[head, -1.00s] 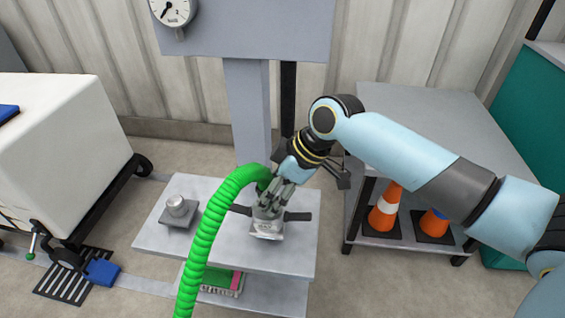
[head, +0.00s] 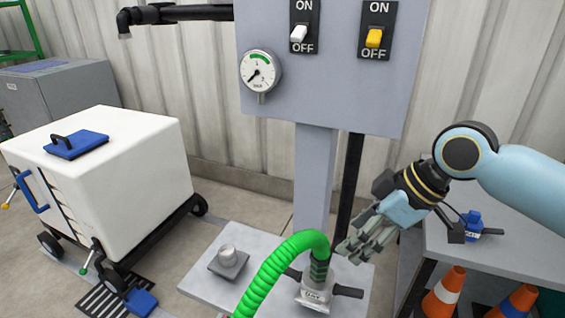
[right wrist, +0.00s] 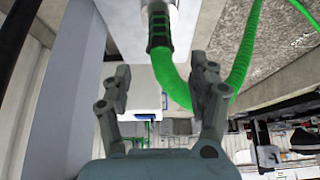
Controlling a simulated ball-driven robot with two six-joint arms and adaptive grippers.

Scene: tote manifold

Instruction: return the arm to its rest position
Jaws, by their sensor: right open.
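My right gripper (head: 364,238) is open and empty, in the air just right of the green hose's upper end in the head view. Its two fingers also show spread apart in the right wrist view (right wrist: 163,90), with the hose (right wrist: 172,82) beyond them. In the head view the green hose (head: 272,275) arches up from the bottom and ends in a black cuff on a silver coupling (head: 316,293) with dark side levers, on the grey stand. My right arm (head: 530,185) comes in from the right. My left gripper is not in view.
A grey panel post (head: 313,180) with a gauge (head: 261,72) and two switches stands behind the stand (head: 205,283). A white wheeled tote (head: 110,175) is at left. A grey table (head: 480,250) with a blue fitting (head: 473,222) and cones (head: 443,293) below is at right.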

